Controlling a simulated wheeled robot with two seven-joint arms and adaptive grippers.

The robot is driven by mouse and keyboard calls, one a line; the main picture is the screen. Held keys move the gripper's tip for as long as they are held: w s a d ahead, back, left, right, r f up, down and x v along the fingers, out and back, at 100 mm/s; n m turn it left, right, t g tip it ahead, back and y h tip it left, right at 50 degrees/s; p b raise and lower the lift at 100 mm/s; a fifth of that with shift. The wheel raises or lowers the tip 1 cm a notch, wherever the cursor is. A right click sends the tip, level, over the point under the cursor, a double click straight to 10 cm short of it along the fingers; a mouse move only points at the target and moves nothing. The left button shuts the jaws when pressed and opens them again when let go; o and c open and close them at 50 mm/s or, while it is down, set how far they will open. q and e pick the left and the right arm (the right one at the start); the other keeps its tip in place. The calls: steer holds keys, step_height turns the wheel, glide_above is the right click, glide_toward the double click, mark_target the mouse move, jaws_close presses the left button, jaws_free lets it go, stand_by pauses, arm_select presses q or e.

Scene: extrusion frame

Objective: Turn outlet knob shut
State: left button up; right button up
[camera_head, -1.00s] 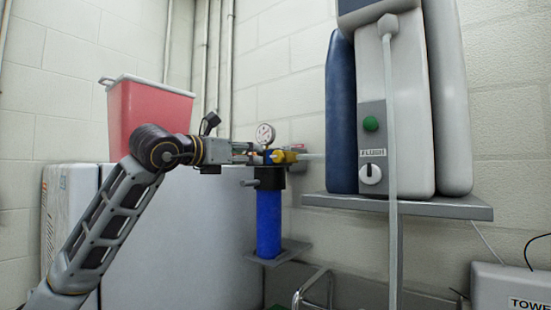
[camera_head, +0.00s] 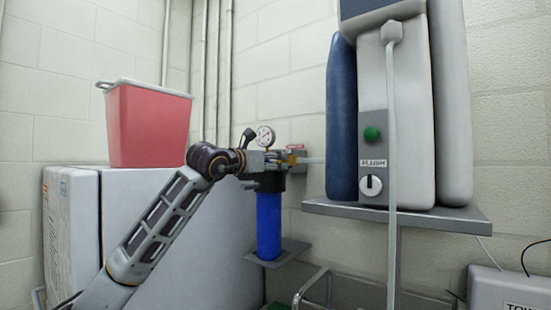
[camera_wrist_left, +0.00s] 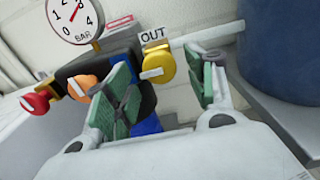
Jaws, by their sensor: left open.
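The outlet knob is a yellow round knob (camera_wrist_left: 162,63) with a pale pointer bar, under the OUT label (camera_wrist_left: 153,38) on the dark filter head. In the head view the knob (camera_head: 292,159) is small and partly covered. My left gripper (camera_head: 281,161) reaches it from the left. In the left wrist view my left gripper (camera_wrist_left: 168,76) is open, its green-padded fingers on either side of the knob. The left finger is close to the knob's edge; I cannot tell whether it touches. The blue filter housing (camera_head: 269,225) hangs below. My right gripper is not in view.
An orange knob (camera_wrist_left: 83,88) and a red knob (camera_wrist_left: 37,102) sit left of the outlet knob. A pressure gauge (camera_head: 265,136) stands above. A grey shelf (camera_head: 400,219) with a dispenser is to the right; a red bin (camera_head: 150,125) is to the left.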

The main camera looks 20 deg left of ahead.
arm_select(q)
steer(key=shift+x, duration=1)
steer(key=c, duration=1)
